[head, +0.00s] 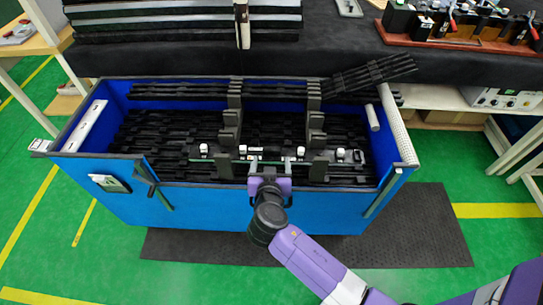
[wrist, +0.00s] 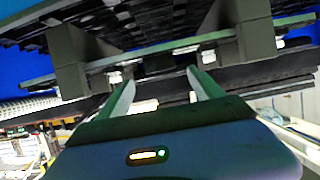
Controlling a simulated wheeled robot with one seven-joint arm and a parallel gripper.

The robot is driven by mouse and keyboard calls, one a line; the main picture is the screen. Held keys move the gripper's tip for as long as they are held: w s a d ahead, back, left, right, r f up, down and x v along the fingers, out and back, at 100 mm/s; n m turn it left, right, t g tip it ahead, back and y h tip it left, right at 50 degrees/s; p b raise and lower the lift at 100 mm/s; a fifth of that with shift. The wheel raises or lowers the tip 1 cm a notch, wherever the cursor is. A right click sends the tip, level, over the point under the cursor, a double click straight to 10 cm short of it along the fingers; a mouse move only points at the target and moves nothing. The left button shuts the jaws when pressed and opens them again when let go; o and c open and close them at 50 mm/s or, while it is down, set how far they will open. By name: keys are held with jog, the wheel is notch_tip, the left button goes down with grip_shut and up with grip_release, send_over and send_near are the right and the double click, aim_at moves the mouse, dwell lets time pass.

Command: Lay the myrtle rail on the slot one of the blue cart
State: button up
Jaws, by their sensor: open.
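The myrtle rail (head: 272,163), a thin dark green bar with small white clips along it, runs left to right inside the front of the blue cart (head: 215,207). It crosses the two stepped black posts (head: 230,120) (head: 315,125) near their front ends. In the wrist view the rail (wrist: 290,24) spans both grey-black posts (wrist: 84,62). I cannot tell whether it is fully seated, nor which slot is slot one. My gripper (head: 270,161) is open at the middle of the rail. Its two fingers (wrist: 160,80) are apart, with their tips close to the rail; contact is unclear.
Black ribbed strips (head: 150,135) fill the cart floor, and a few lean over its back right rim (head: 370,75). A dark bench (head: 330,40) behind carries stacked strips and a red-brown tool board (head: 470,43). A black mat (head: 420,235) lies under the cart.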

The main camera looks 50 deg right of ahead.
jog(key=s+a+n+t+y, duration=0.3)
jog(key=s+a+n+y, duration=0.5)
jog(key=s+a, duration=0.9)
jog(key=s+a+r+n+t+y, duration=0.1)
jog(key=s+r+n+t+y, duration=0.1)
jog(key=s+r, duration=0.9)
notch_tip(320, 180, up, 4)
jog(key=shift+f+t+y, duration=0.1)
jog(key=shift+t+y, duration=0.3)
jog(key=shift+t, duration=0.4)
